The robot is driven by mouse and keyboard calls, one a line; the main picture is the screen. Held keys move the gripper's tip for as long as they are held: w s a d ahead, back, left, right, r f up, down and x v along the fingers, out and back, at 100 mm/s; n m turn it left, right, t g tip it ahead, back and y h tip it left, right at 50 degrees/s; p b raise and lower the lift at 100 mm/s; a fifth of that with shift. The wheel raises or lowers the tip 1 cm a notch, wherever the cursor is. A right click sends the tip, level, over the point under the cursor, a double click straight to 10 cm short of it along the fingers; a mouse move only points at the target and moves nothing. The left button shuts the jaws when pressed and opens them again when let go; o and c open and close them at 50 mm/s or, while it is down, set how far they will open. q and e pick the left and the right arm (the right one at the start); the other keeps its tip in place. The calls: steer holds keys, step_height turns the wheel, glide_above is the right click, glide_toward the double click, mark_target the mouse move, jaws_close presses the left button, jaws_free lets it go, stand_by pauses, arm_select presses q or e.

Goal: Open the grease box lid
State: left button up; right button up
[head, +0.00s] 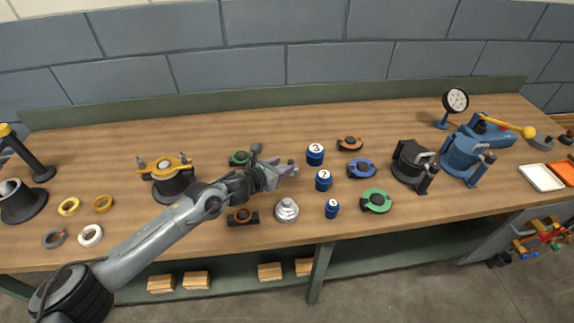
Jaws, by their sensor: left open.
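My left arm reaches in from the lower left. Its gripper (287,170) is open over the middle of the bench, pointing right. A small pale lavender shape shows at the gripper; I cannot tell whether it is part of the gripper or a box behind it. No grease box or lid can be made out for certain. A silver stepped round piece (287,210) stands just in front of the gripper, apart from it. My right gripper is not in view.
Blue numbered cylinders (316,154) stand right of the gripper. Green (376,201), blue (362,169) and orange (350,144) clamp-like parts lie around them. Black (413,165) and blue (466,157) housings stand farther right, near a white tray (541,177). The back of the wooden bench (220,122) is clear.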

mark_target(289, 162)
arm_select(q)
steer(key=shift+b+x, duration=0.35)
steer(key=shift+x, duration=1.45)
jaws_close()
